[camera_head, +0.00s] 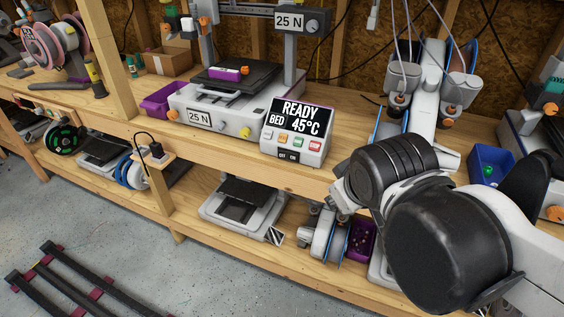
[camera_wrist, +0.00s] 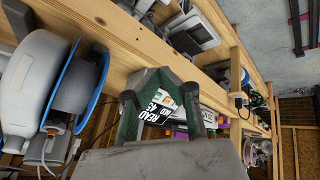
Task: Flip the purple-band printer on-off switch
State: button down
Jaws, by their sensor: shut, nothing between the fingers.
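The printer (camera_head: 215,112) with a 25 N plate stands on the upper bench, left of centre in the head view. Purple shows on a piece on its bed. Its control box (camera_head: 318,146) reads READY, BED 45°C. A small dark on-off switch strip (camera_head: 287,155) marked OFF and ON sits low on the box front; its position is too small to tell. My gripper (camera_wrist: 160,76) is shut and empty in the wrist view. The box's display (camera_wrist: 157,113) shows through the gap between its green links; the switch cannot be made out there. The head view does not show my gripper.
Coloured buttons (camera_head: 291,140) line the box above the switch. A white printer with spools (camera_head: 425,85) stands to the right, beside a blue bin (camera_head: 490,165). The lower shelf holds another printer (camera_head: 240,208). My arm covers the right foreground.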

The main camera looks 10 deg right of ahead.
aim_at(282, 157)
jog(key=w+a+f+n+t+h+b, duration=0.2)
jog(key=w+a+n, duration=0.4)
jog(key=n, duration=0.7)
jog(key=w+a+f+n+t+h+b, duration=0.2)
jog(key=w+a+f+n+t+b, duration=0.2)
jog(key=n, duration=1)
jog(key=shift+w+a+f+n+b, duration=0.3)
jog(key=shift+w+a+f, duration=0.35)
jog(key=shift+w+a, duration=0.55)
jog(key=shift+w+d, duration=0.1)
jog(key=b+x, duration=0.1)
jog(key=x, duration=0.3)
jog(key=b+x, duration=0.1)
jog(key=x, duration=0.3)
jog(key=r+b+x, duration=0.1)
jog(key=x, duration=0.3)
jog(key=shift+w+d, duration=0.35)
jog(key=shift+w, duration=0.1)
jog(key=shift+w+d+b, duration=0.2)
jog(key=shift+w+b, duration=0.1)
jog(key=shift+w, duration=0.2)
